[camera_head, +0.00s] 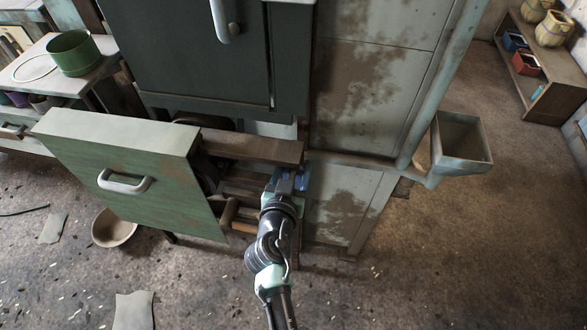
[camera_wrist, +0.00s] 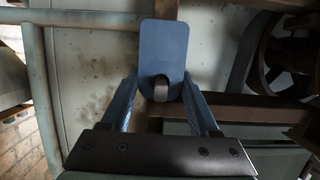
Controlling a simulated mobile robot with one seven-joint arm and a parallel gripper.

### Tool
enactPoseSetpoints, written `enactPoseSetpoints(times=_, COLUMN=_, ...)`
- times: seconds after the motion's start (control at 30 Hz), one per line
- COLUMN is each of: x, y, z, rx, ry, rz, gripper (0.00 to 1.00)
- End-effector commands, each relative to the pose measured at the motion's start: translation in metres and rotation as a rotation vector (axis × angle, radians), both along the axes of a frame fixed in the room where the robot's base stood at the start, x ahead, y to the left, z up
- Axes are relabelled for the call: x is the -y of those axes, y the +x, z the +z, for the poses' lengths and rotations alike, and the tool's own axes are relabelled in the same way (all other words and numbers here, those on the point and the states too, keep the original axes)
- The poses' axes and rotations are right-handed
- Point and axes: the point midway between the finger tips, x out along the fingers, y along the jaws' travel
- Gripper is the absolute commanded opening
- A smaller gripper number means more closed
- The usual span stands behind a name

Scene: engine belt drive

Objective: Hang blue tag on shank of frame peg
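The blue tag (camera_wrist: 163,45) is a flat plate with rounded corners. In the wrist view its dark hole is near the edge closest to my gripper. The grey rounded end of the frame peg (camera_wrist: 161,90) shows in that hole; how far the shank passes through is hidden. In the head view my gripper (camera_head: 287,180) is at the frame beside the green panel, and the tag is mostly hidden there.
The green drawer-like panel (camera_head: 125,170) with a grey handle stands close to my gripper's left. A brown beam (camera_head: 250,147) runs just above it. A pipe (camera_head: 440,85) and a square funnel box (camera_head: 460,143) are at right. The floor at lower right is open.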

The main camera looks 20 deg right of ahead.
Motion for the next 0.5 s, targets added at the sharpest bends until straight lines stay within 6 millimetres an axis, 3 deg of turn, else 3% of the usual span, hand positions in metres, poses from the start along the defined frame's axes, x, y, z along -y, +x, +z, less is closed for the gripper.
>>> enactPoseSetpoints(times=0.03, x=-0.0001, y=0.0001, z=0.0000, rx=0.000, ry=0.000, rz=0.000, gripper=0.69)
enactPoseSetpoints(times=0.2, x=-0.0002, y=0.0000, z=-0.0001, rx=0.000, ry=0.000, rz=0.000, gripper=0.96)
enactPoseSetpoints(times=0.5, x=-0.0006, y=-0.0009, z=-0.0001, rx=0.000, ry=0.000, rz=0.000, gripper=0.96)
